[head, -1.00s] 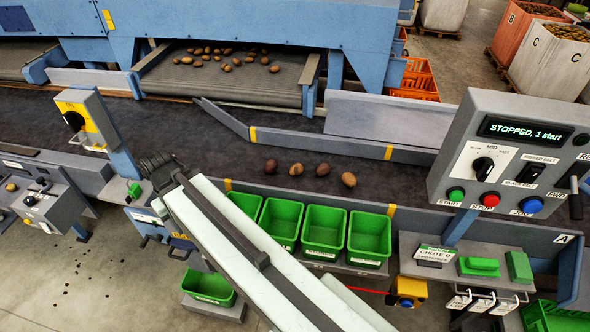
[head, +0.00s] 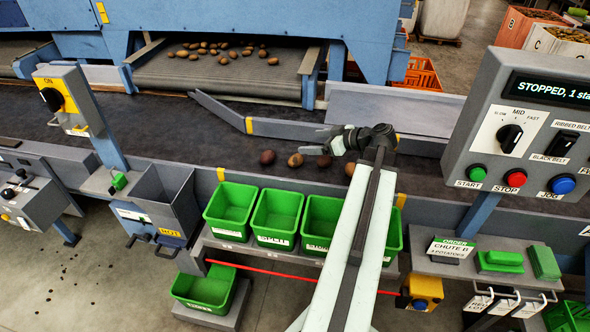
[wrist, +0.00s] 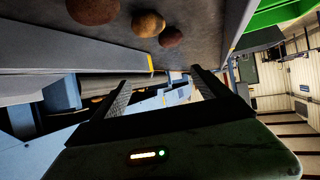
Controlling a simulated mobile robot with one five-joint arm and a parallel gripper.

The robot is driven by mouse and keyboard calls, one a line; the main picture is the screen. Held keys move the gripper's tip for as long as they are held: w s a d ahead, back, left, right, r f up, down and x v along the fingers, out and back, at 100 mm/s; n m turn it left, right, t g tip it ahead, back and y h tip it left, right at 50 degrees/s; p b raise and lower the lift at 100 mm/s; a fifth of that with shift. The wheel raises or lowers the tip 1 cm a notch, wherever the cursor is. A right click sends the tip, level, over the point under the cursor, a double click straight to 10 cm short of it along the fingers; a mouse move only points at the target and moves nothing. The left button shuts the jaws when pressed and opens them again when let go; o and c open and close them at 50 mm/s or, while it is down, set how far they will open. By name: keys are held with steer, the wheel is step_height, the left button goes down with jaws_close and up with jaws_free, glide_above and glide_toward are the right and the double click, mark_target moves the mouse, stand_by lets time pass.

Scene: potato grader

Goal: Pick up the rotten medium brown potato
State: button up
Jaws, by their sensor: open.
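Several potatoes lie in a row on the black belt in the head view: a dark red-brown one (head: 267,157), a brown one with darker patches (head: 295,160), another dark one (head: 325,162), and a brown one (head: 350,169) partly hidden by my arm. Which one is rotten is not certain; the patchy one looks blemished. My gripper (head: 322,141) is open and empty, just behind and above the right-hand potatoes, pointing left. In the wrist view, my gripper (wrist: 160,88) has its fingers apart with nothing between; three potatoes, including a lighter brown one (wrist: 148,23), show at the top.
Green bins (head: 231,208) stand along the belt's near edge. A grey diverter rail (head: 290,129) lies behind the potatoes. A control panel (head: 525,130) reading "STOPPED" stands at right. The belt left of the potatoes is clear.

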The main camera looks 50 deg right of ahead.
steer(key=b, duration=0.9)
glide_toward(301, 160)
steer(key=x, duration=0.4)
steer(key=shift+a+f, duration=0.1)
steer(key=shift+w, duration=0.25)
steer(key=b+x, duration=0.2)
steer(key=x, duration=0.4)
steer(key=c, duration=1.5)
step_height(301, 160, up, 10)
steer(key=p, duration=1)
steer(key=shift+r, duration=0.2)
steer(key=shift+f, duration=0.15)
